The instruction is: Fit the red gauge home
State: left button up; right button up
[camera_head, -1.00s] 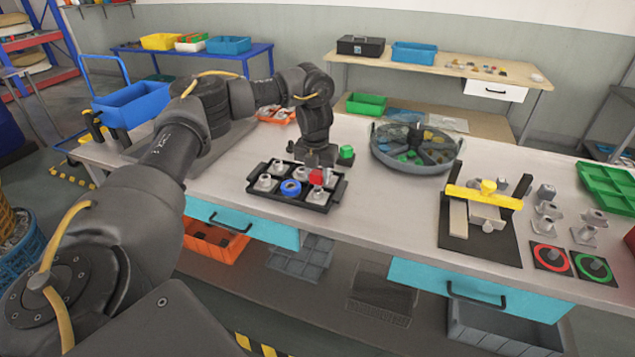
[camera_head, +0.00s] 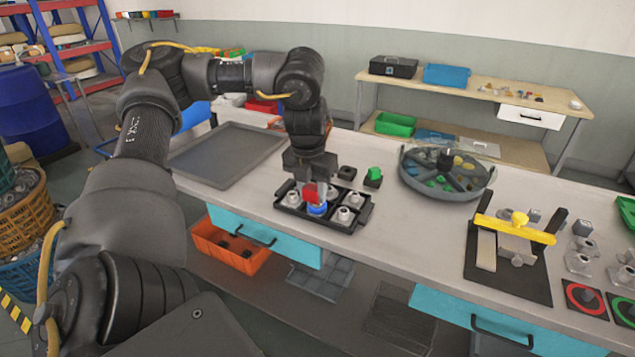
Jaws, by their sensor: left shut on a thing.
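The red gauge (camera_head: 310,193) is a small red block under my left gripper (camera_head: 311,183), which is shut on it. It is over the black tray (camera_head: 360,217), just behind and slightly left of the blue ring-shaped part (camera_head: 317,208) in the front row. From this angle I cannot tell whether the gauge touches anything below it. Grey round-topped parts sit in the tray, one front left (camera_head: 293,198) and one front right (camera_head: 343,214). My gripper hides part of the tray's back row. My right gripper is out of view.
A green-topped piece (camera_head: 374,173) stands behind the tray. A round divided tank (camera_head: 447,172) is to the right, then a yellow-barred fixture (camera_head: 515,227). Bare bench lies between tray and fixture.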

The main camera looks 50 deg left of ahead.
pick_arm(q)
jog(key=shift+w+d+f+n, duration=0.15)
jog(key=shift+w+d+n, duration=0.05)
jog(key=shift+d+n, duration=0.4)
jog(key=d+f+n+g, duration=0.1)
jog(key=d+f+n, duration=0.2)
jog(key=d+n, duration=0.7)
jog(key=s+d+f+n+g, duration=0.1)
jog(key=d+f+n, duration=0.3)
jog(key=d+n, duration=0.6)
jog(key=shift+d+y, duration=0.3)
jog(key=shift+y, duration=0.1)
